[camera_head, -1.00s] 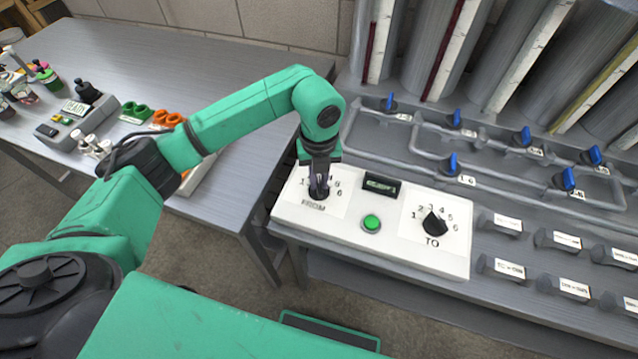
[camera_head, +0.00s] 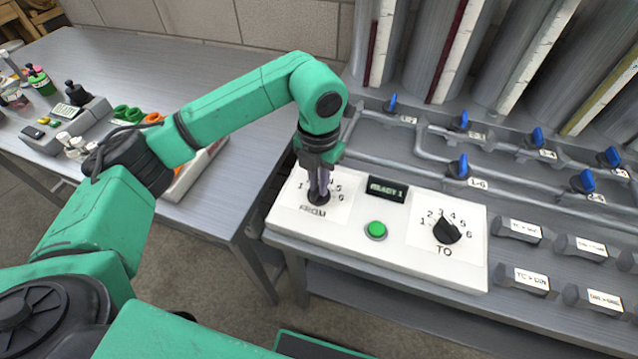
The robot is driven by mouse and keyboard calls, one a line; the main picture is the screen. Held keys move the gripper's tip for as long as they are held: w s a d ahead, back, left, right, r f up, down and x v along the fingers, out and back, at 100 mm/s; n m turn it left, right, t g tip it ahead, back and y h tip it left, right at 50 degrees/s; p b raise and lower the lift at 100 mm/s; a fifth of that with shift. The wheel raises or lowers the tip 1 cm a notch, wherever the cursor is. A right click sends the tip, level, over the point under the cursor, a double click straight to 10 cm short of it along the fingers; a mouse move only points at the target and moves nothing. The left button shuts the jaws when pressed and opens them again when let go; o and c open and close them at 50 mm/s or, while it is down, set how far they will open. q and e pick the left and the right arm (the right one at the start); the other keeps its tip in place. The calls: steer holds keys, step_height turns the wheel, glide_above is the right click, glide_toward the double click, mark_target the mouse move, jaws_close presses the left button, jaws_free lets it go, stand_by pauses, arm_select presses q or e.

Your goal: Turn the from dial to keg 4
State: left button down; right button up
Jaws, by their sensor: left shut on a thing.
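The FROM dial (camera_head: 318,198) is a black knob at the left end of the white control panel (camera_head: 410,262). My left gripper (camera_head: 319,186) comes down on it from above and is shut on it. The gripper hides the dial's pointer and some of its numbers; 1, 5 and 6 show around it. The TO dial (camera_head: 447,231) is a black knob at the right, with numbers 1 to 6 around it. A green button (camera_head: 376,231) sits between the dials. A small display (camera_head: 386,190) behind it reads "READY 1". My right gripper is not in view.
Pipes with blue valve handles (camera_head: 462,167) run behind the panel, below tall grey tanks (camera_head: 480,50). Labelled blocks (camera_head: 524,231) stand to the right. A grey table (camera_head: 190,75) at the left holds a small device (camera_head: 65,125) and green and orange rings.

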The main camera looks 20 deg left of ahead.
arm_select(q)
steer(key=shift+r, duration=0.15)
stand_by(0.3)
steer(key=c, duration=0.9)
jaws_free()
step_height(320, 180, up, 14)
steer(key=shift+r, duration=0.25)
